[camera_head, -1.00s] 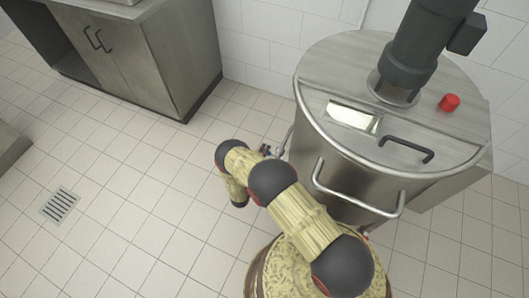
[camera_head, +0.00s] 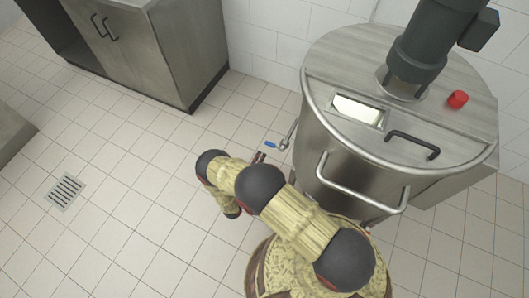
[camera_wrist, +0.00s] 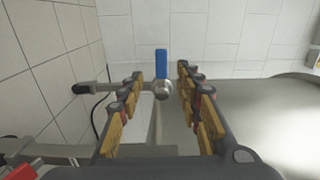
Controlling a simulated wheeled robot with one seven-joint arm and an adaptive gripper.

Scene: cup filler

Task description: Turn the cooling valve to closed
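The cooling valve shows in the head view as a small blue lever (camera_head: 270,144) beside a metal fitting (camera_head: 284,144) on the left side of the steel vessel (camera_head: 345,165). In the wrist view the blue lever (camera_wrist: 161,63) points up in the picture from a round metal body (camera_wrist: 162,88) on a horizontal pipe. My gripper (camera_wrist: 160,76) is open, with one finger on each side of the lever in the picture. The fingers look apart from it. In the head view my gripper (camera_head: 259,158) is small and partly hidden by my arm, just short of the lever.
The vessel carries a dark motor (camera_head: 430,50), a red button (camera_head: 457,99), a lid handle (camera_head: 412,144) and a front bar handle (camera_head: 360,193). A steel cabinet (camera_head: 170,60) stands at the upper left. The tiled floor with a drain (camera_head: 65,190) is clear to the left.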

